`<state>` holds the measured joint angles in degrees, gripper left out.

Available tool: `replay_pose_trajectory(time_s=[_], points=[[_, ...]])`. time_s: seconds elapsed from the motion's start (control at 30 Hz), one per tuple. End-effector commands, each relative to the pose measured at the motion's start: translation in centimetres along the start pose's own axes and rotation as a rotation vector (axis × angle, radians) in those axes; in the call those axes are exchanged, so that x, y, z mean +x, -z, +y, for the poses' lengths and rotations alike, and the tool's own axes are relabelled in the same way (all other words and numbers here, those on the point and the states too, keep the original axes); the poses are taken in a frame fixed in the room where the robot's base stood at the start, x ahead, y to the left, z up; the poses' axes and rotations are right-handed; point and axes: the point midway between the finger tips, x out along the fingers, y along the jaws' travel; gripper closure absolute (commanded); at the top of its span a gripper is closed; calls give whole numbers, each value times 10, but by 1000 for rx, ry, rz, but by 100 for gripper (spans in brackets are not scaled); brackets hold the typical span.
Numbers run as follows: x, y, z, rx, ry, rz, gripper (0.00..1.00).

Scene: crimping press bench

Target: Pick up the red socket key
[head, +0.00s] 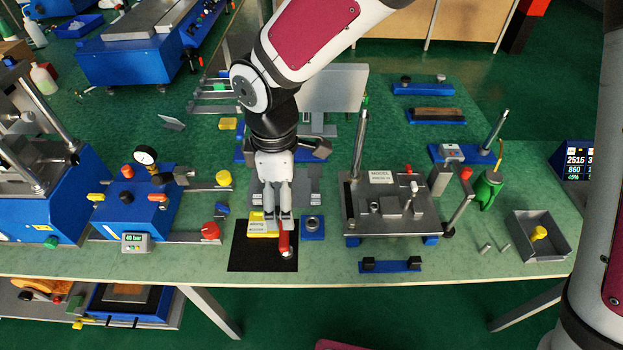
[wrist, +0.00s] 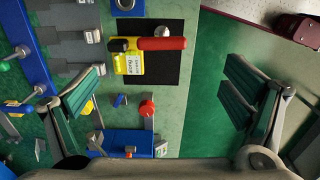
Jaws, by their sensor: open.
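The red socket key (head: 285,241) lies on a black mat (head: 247,257) near the bench's front edge, with a metal end showing beside the red part. In the wrist view the red key (wrist: 162,43) lies lengthwise across the black mat, above the level of the fingertips in the picture. My gripper (head: 278,222) is open and empty, pointing down over the mat and partly covering the key and label in the head view. In the wrist view its fingers (wrist: 165,97) are wide apart, with nothing between them.
A blue block (head: 313,236) with a metal ring stands just right of the mat. A red knob (head: 210,231) is to its left. A steel plate fixture (head: 405,222) stands further right, beside a grey tray (head: 558,248). The bench's front edge is close to the mat.

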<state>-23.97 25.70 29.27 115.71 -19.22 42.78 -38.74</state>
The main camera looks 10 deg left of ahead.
Motion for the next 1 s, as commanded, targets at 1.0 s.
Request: replay_pose_trajectory(time_s=[1.0], points=[[126, 12, -4, -37, 15, 3, 6]])
